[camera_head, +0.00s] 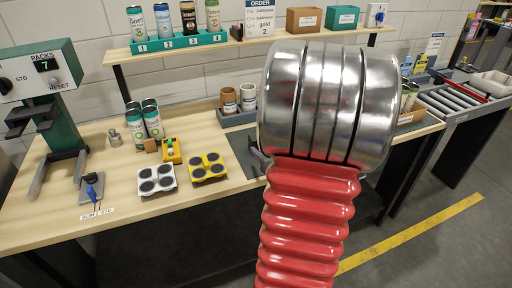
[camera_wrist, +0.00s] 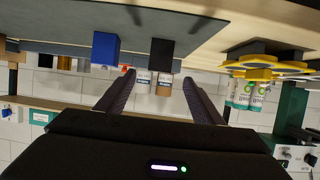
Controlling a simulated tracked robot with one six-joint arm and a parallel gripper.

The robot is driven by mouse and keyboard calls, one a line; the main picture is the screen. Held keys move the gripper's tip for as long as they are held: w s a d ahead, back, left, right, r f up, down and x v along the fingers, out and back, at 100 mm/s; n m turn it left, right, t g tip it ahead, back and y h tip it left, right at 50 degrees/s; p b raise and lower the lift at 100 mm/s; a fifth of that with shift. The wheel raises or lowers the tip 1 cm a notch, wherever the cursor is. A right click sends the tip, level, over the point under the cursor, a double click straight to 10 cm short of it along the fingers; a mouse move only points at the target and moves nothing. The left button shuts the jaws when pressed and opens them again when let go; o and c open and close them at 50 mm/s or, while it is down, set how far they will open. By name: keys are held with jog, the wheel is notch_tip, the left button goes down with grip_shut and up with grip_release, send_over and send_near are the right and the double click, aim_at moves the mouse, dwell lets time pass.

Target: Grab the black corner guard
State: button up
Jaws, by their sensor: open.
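The wrist view is upside down. In it a small black block, which looks like the black corner guard (camera_wrist: 162,54), sits on the dark grey mat (camera_wrist: 60,32). A similar blue block (camera_wrist: 105,48) sits beside it, to its left. My gripper (camera_wrist: 157,84) is open and empty. Its two dark fingers point toward the mat area, and the black block shows just past the tips, within the gap. I cannot tell the exact distance. In the head view my arm hides both blocks, and only part of one finger shows over the mat (camera_head: 236,146).
A yellow four-pad holder (camera_head: 207,167) and a white one (camera_head: 156,181) lie left of the mat. Several green-white cans (camera_head: 153,122) stand behind them. Brown and white cups (camera_head: 229,100) stand in a grey holder behind the mat. A green press (camera_head: 60,130) stands far left.

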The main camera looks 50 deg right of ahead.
jog(key=shift+x, duration=2.3)
jog(key=shift+f, duration=0.1)
jog(key=shift+x, duration=2.55)
jog(key=shift+c, duration=0.6)
jog(key=c, duration=1)
notch_tip(320, 180, up, 10)
jog(key=shift+r, duration=0.1)
